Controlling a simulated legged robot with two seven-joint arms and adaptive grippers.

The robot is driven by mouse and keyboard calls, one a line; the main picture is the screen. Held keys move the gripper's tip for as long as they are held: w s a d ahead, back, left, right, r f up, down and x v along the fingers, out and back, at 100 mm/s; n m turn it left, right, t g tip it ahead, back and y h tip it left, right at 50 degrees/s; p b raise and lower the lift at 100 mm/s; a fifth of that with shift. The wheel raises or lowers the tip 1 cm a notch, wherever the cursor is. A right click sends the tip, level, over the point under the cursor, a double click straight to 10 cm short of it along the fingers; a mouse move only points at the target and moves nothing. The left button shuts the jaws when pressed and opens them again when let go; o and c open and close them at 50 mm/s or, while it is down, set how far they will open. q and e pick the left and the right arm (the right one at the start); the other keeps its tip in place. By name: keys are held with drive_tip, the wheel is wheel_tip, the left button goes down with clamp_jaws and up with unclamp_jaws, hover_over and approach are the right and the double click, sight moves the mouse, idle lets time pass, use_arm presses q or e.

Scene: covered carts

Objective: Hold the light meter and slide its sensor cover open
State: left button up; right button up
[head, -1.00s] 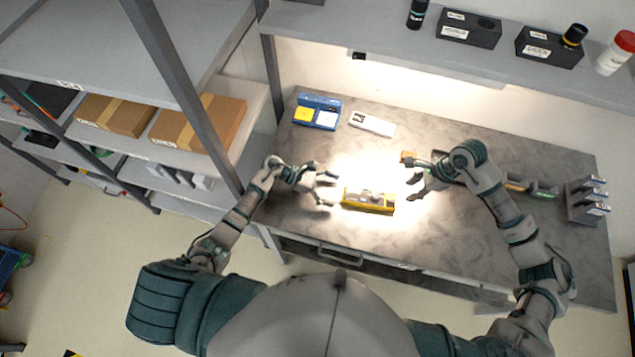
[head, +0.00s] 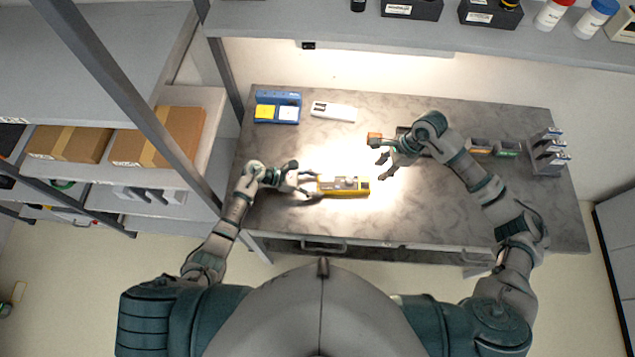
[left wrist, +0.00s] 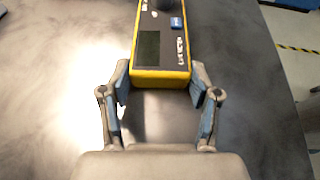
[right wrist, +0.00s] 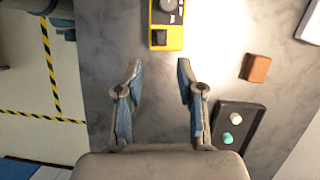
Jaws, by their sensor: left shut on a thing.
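The light meter (head: 343,186) is a yellow box with a grey face, lying on the bench under the bright lamp. In the left wrist view its body (left wrist: 162,77) shows a dark screen, a blue button and part of a dark round piece at the top edge. My left gripper (head: 314,184) is shut on the meter's near end, one finger on each side (left wrist: 160,84). My right gripper (head: 383,165) is open and empty, to the right of the meter. In the right wrist view the meter's other end (right wrist: 166,30) lies ahead of the open fingers (right wrist: 157,68), apart from them.
A small orange-brown block (right wrist: 257,68) and a dark tray (right wrist: 238,128) with small round pieces lie beside my right gripper. A blue holder (head: 278,108) and a white device (head: 334,111) stand at the back. Grey racks (head: 548,152) stand at the right.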

clamp_jaws()
drive_tip(key=s+a+m+t+y, duration=0.1)
drive_tip(key=s+a+t+y, duration=0.2)
drive_tip(key=s+a+y, duration=0.45)
drive_tip(key=s+a+m+t+y, duration=0.2)
drive_tip(key=a+y, duration=0.2)
drive_tip(key=a, duration=0.6)
drive_tip(key=s+d+f+m+t+h, duration=0.3)
drive_tip(key=s+d+m+t+h, duration=0.1)
drive_tip(key=d+m+h, duration=0.3)
drive_tip(key=s+d+f+m+t+h, duration=0.3)
drive_tip(key=s+d+m+t+h, duration=0.1)
drive_tip(key=d+m+h, duration=0.3)
drive_tip(key=shift+d+f+m+t+h, duration=0.25)
drive_tip(key=shift+d+m+t+h, duration=0.15)
drive_tip(key=shift+m+t, duration=0.5)
